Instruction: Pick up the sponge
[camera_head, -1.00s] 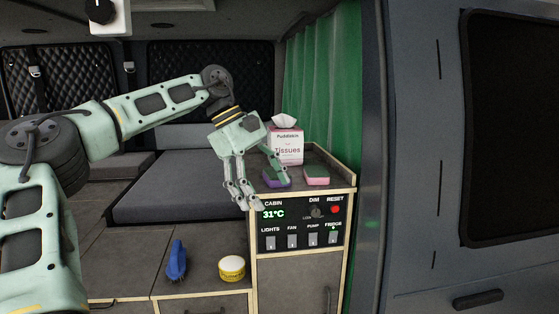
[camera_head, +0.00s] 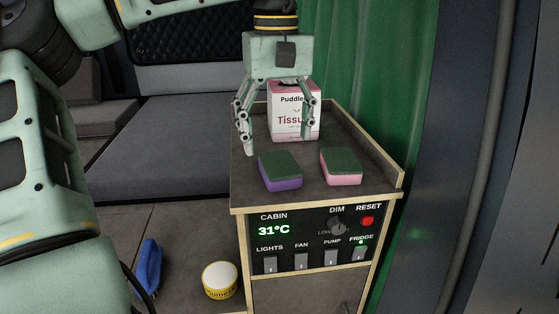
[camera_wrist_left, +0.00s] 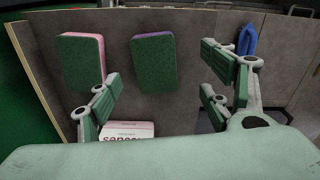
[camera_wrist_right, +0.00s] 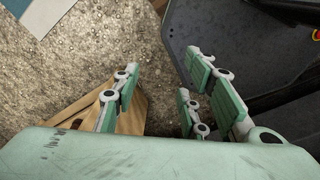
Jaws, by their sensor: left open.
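Two sponges with dark green scouring tops lie flat on the cabinet top: one purple (camera_head: 281,170) on the left, one pink (camera_head: 340,167) on the right. Both also show in the left wrist view, purple (camera_wrist_left: 154,64) and pink (camera_wrist_left: 80,62). My left gripper (camera_head: 278,142) points down behind the purple sponge, in front of the tissue box, with its fingers spread and empty. In the left wrist view the purple sponge is ahead, between the fingers' lines and apart from them. My right gripper (camera_wrist_right: 163,70) shows only in its wrist view, open and empty over rough ground.
A tissue box (camera_head: 296,117) stands behind the sponges. The cabinet top (camera_head: 367,185) has a raised right edge and a control panel (camera_head: 310,240) on its front. A blue brush (camera_head: 148,268) and a yellow-white tub (camera_head: 220,280) are lower left. A green curtain (camera_head: 390,100) hangs behind.

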